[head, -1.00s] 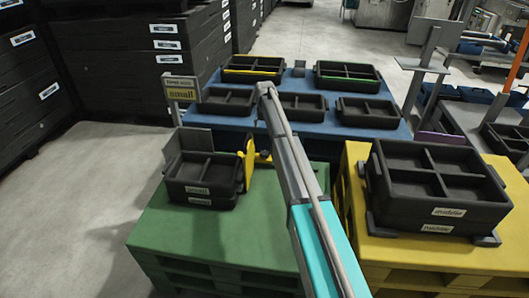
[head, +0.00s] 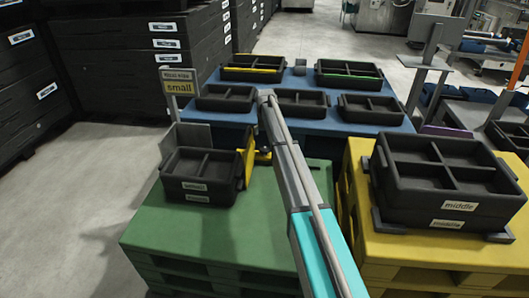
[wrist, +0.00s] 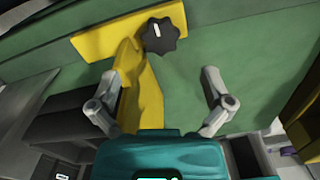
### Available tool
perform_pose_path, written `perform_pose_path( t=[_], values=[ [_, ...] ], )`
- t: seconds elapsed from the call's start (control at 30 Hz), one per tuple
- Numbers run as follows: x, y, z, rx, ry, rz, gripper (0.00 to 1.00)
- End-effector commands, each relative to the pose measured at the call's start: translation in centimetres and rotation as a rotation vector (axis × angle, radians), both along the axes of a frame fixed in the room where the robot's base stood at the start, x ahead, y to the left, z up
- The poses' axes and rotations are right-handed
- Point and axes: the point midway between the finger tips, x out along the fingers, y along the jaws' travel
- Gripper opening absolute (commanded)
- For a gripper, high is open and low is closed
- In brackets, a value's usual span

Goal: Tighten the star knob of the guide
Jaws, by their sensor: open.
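The black star knob (wrist: 160,35) with a white mark on its face sits on the yellow guide (wrist: 143,92), at the upper middle of the wrist view. The guide also shows in the head view (head: 248,160), beside the small black crate on the green pallet; the knob cannot be made out there. My gripper (wrist: 160,82) is open, with its two fingers wide apart and nothing clearly held. The knob lies beyond the fingertips, apart from them. The upright part of the guide reaches down close by the left finger. My arm hides the gripper in the head view.
The small black crate (head: 201,166) stands on the green pallet (head: 225,235). A larger black crate (head: 385,192) stands on the yellow pallet (head: 390,260) at the right. A blue table (head: 300,85) with several trays is behind. Open floor (head: 95,220) lies at the left.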

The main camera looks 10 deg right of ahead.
Motion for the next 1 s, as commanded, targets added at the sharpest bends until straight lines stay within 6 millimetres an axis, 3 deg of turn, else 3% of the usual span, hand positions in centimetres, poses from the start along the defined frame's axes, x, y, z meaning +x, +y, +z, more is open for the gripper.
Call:
perform_pose_path(
  t=[0.6,1.0],
  values=[
    [0.0,0.0,-5.1,0.0,0.0,0.0,1.0],
    [0.0,0.0,-7.1,0.0,0.0,0.0,1.0]
  ],
)
